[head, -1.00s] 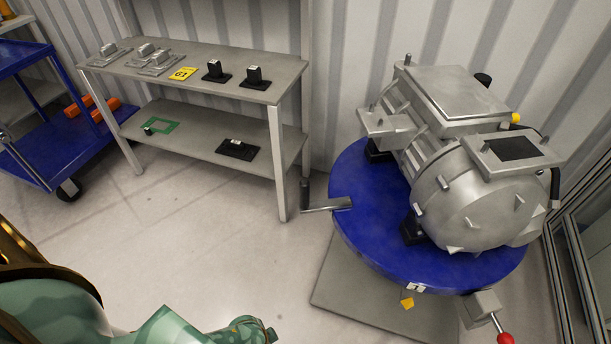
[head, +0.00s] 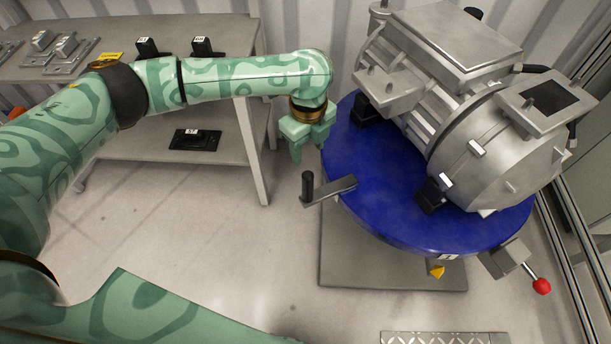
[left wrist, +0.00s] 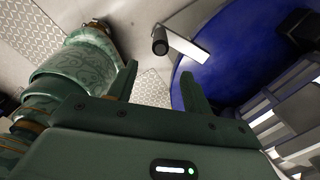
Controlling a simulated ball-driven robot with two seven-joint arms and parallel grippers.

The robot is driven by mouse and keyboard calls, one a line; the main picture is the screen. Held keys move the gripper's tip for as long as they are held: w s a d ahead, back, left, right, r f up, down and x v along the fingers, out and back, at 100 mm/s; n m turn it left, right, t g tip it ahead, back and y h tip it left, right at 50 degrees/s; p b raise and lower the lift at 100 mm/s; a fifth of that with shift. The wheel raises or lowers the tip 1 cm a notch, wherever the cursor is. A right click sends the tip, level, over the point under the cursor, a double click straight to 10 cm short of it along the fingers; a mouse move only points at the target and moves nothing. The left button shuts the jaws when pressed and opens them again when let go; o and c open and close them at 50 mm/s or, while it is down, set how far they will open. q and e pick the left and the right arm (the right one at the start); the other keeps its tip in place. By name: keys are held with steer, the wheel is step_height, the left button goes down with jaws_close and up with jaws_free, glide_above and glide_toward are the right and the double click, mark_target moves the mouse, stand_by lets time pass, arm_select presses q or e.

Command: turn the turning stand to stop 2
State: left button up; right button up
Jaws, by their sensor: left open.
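The turning stand is a round blue turntable (head: 400,222) carrying a large grey motor drive unit (head: 450,110). A crank arm with an upright black handle (head: 307,187) sticks out from its left edge. A stop label (head: 447,257) sits on the front rim above a yellow pointer (head: 437,271). A lever with a red knob (head: 541,286) is at the front right. My left gripper (head: 308,152) is open and empty, pointing down just above and behind the handle, apart from it. In the left wrist view the handle (left wrist: 160,42) shows beyond and between the fingers.
A grey shelf bench (head: 225,50) with several small blocks on it stands at the left behind my arm. The stand's grey base plate (head: 345,270) lies on the floor. A patterned metal plate (head: 445,338) is at the bottom. Floor left of the stand is clear.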

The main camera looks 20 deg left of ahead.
mark_target(307, 174)
arm_select(q)
step_height(307, 174, down, 12)
steer(key=b, duration=0.5)
steer(key=shift+f, duration=0.15)
steer(key=shift+f+b, duration=0.4)
steer(key=shift+b, duration=0.05)
arm_select(e)
steer(key=s+f, duration=0.3)
steer(key=f, duration=0.2)
steer(key=shift+s+a+f+g, duration=0.3)
steer(key=shift+a+f+g, duration=0.1)
